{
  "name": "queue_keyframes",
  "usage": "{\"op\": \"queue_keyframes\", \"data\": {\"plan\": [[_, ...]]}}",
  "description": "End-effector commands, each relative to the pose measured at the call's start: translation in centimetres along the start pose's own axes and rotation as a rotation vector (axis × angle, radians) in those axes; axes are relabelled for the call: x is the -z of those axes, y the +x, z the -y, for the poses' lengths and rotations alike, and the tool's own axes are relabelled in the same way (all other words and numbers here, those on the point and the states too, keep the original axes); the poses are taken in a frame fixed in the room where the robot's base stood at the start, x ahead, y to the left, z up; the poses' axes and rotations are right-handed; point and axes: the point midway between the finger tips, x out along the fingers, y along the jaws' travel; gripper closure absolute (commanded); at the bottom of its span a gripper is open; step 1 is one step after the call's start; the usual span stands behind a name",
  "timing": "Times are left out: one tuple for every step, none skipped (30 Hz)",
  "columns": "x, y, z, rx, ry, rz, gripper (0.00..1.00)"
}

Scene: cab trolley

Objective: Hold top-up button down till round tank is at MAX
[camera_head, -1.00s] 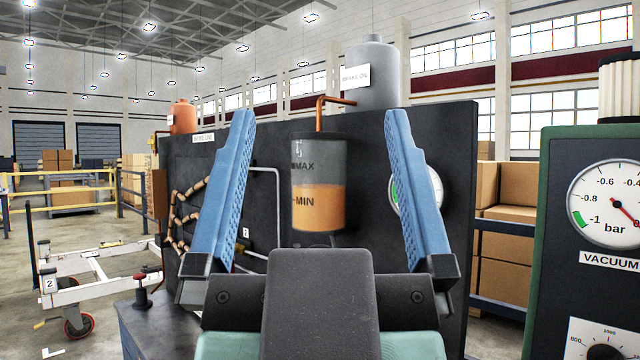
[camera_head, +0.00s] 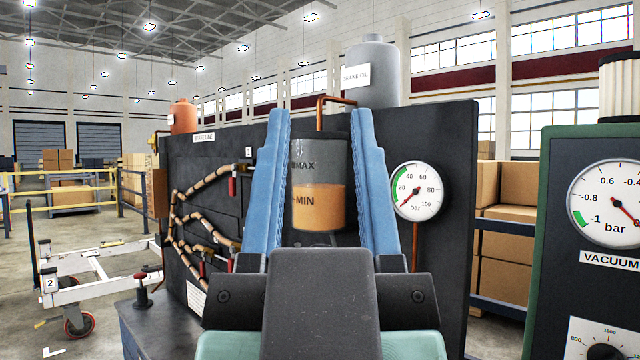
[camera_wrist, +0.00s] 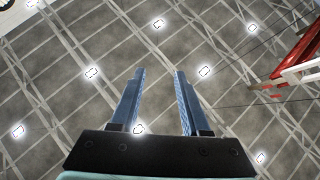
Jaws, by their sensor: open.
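The round tank (camera_head: 319,170) is a clear cylinder on the dark panel, with MAX and MIN marks. Its orange fluid (camera_head: 319,208) stands a little above MIN and well below MAX. My gripper (camera_head: 320,115) is open and empty. Its two blue fingers point up, one on each side of the tank in the head view, nearer the camera. The wrist view shows the same open fingers (camera_wrist: 158,72) against the ceiling. I cannot make out a top-up button in either view; my gripper hides the lower part of the panel.
A grey brake oil reservoir (camera_head: 371,75) stands behind the panel, with a copper pipe (camera_head: 335,98) near the tank. A bar gauge (camera_head: 417,191) is right of the tank. A vacuum panel (camera_head: 560,235) stands at the right. A white trolley (camera_head: 95,278) is at the left.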

Motion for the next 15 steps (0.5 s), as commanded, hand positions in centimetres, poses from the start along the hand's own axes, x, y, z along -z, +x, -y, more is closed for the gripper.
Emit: {"op": "queue_keyframes", "data": {"plan": [[0.00, 0.00, 0.00, 0.000, 0.000, 0.000, 0.65], [0.00, 0.00, 0.00, 0.000, 0.000, 0.000, 0.70], [0.00, 0.00, 0.00, 0.000, 0.000, 0.000, 0.77], [0.00, 0.00, 0.00, 0.000, 0.000, 0.000, 0.83], [0.00, 0.00, 0.00, 0.000, 0.000, 0.000, 0.88], [0.00, 0.00, 0.00, 0.000, 0.000, 0.000, 0.95], [0.00, 0.00, 0.00, 0.000, 0.000, 0.000, 1.00], [0.00, 0.00, 0.00, 0.000, 0.000, 0.000, 1.00], [0.00, 0.00, 0.00, 0.000, 0.000, 0.000, 1.00], [0.00, 0.00, 0.00, 0.000, 0.000, 0.000, 1.00], [0.00, 0.00, 0.00, 0.000, 0.000, 0.000, 1.00], [0.00, 0.00, 0.00, 0.000, 0.000, 0.000, 1.00], [0.00, 0.00, 0.00, 0.000, 0.000, 0.000, 1.00], [0.00, 0.00, 0.00, 0.000, 0.000, 0.000, 1.00], [0.00, 0.00, 0.00, 0.000, 0.000, 0.000, 1.00]]}}
